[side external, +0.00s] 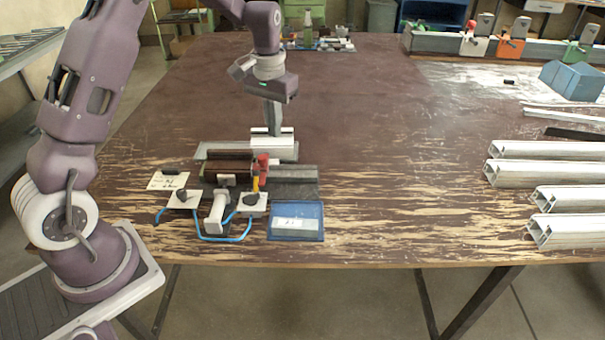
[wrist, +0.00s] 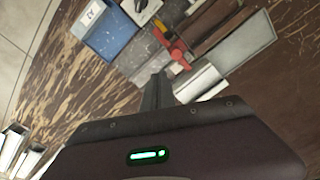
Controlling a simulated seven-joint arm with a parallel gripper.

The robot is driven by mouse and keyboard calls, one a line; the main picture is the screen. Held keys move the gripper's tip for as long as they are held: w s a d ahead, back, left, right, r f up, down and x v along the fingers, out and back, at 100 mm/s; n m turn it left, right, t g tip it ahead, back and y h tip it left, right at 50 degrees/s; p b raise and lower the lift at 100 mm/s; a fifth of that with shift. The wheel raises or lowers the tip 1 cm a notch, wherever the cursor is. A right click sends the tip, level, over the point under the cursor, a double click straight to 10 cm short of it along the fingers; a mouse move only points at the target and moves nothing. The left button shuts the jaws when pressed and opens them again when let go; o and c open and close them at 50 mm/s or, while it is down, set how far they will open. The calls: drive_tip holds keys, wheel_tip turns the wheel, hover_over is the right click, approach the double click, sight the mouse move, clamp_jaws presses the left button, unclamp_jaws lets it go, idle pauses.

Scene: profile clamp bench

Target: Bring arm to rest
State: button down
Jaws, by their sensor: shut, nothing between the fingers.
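My arm reaches from the left over the bench, with my gripper (side external: 273,131) pointing down. The gripper is shut and empty, close behind or over a short silver profile piece (side external: 273,152) on the clamp fixture; I cannot tell whether they touch. In the wrist view my shut fingers (wrist: 157,92) show dark at the centre, beside the silver profile (wrist: 200,84). The clamp fixture holds brown blocks (side external: 226,165) and a red and yellow toggle clamp (side external: 261,168). In the wrist view the red clamp handle (wrist: 178,52) is just above the fingers.
A blue tray (side external: 296,234), blue hose (side external: 222,239) and white-topped parts lie at the front of the fixture. Several long white profiles (side external: 560,172) lie at the right. A blue box (side external: 572,80) and a rail with clamps (side external: 500,45) stand at the back right. The middle table (side external: 370,110) is clear.

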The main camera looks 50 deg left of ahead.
drive_tip(key=s+d+r+m+t, duration=0.1)
drive_tip(key=s+d+r, duration=0.3)
drive_tip(key=s+r, duration=0.25)
drive_tip(key=s+d+r+t, duration=0.2)
drive_tip(key=s+d+r, duration=0.25)
drive_tip(key=r, duration=0.25)
drive_tip(key=s+d+m+t, duration=0.1)
drive_tip(key=s+d, duration=0.1)
drive_tip(key=s, duration=0.6)
drive_tip(key=s+d+r+m+t, duration=0.1)
drive_tip(key=s+d, duration=0.1)
drive_tip(key=s, duration=0.7)
drive_tip(key=shift+s, duration=0.25)
